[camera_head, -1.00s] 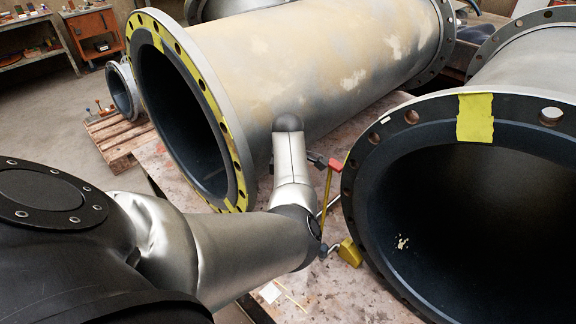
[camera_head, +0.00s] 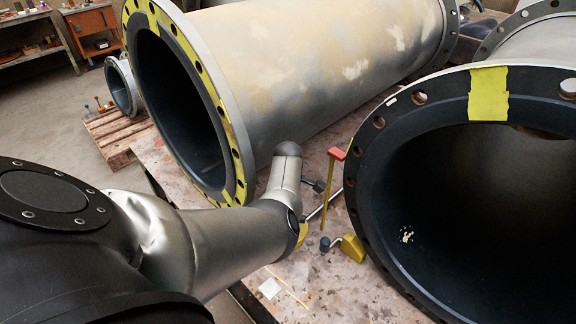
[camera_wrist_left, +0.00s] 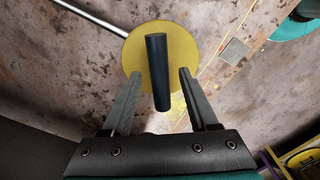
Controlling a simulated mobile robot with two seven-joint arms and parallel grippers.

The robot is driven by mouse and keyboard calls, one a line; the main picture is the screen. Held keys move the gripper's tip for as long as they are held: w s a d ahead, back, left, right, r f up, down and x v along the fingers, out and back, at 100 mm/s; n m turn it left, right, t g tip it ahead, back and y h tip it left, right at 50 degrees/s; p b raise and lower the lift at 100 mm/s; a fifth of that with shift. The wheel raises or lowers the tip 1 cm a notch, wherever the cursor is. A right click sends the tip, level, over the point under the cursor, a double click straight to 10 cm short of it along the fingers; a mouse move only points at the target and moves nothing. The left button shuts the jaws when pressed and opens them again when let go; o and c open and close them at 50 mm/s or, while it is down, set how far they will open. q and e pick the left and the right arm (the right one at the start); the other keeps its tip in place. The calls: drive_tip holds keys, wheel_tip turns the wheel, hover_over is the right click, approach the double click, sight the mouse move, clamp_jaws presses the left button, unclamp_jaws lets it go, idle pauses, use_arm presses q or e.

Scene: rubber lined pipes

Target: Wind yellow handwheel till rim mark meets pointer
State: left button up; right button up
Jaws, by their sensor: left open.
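The yellow handwheel (camera_wrist_left: 185,48) is a round disc in the left wrist view, with a dark cylindrical handle (camera_wrist_left: 158,70) standing up from it. My left gripper (camera_wrist_left: 160,74) is open, its two fingers on either side of the handle with gaps showing. In the head view my left arm hides the gripper and most of the wheel; a yellow edge (camera_head: 302,235) shows beside my wrist. I cannot make out a rim mark or say which part is the pointer. My right gripper is not in view.
A thin yellow post with a red top (camera_head: 337,153) and a yellow block (camera_head: 352,248) with a dark-knobbed crank (camera_head: 326,243) stand close to my wrist. Large flanged pipes (camera_head: 310,50) (camera_head: 470,200) flank the workspace. The stained tabletop (camera_head: 330,285) is mostly clear in front.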

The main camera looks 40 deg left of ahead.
use_arm(q)
clamp_jaws()
idle(0.3)
drive_tip(key=shift+n, duration=0.4)
drive_tip(key=n, duration=0.5)
drive_tip(key=shift+n, duration=0.3)
drive_tip(key=n+b, duration=0.1)
drive_tip(key=n, duration=0.5)
drive_tip(key=n+b, duration=0.1)
drive_tip(key=n, duration=0.4)
drive_tip(key=n+b, duration=0.1)
drive_tip(key=n, duration=0.2)
drive_tip(key=shift+n, duration=0.3)
drive_tip(key=n+b, duration=0.1)
drive_tip(key=n, duration=0.3)
drive_tip(key=shift+b, duration=0.4)
drive_tip(key=shift+n+b, duration=0.65)
drive_tip(key=shift+n, duration=1.05)
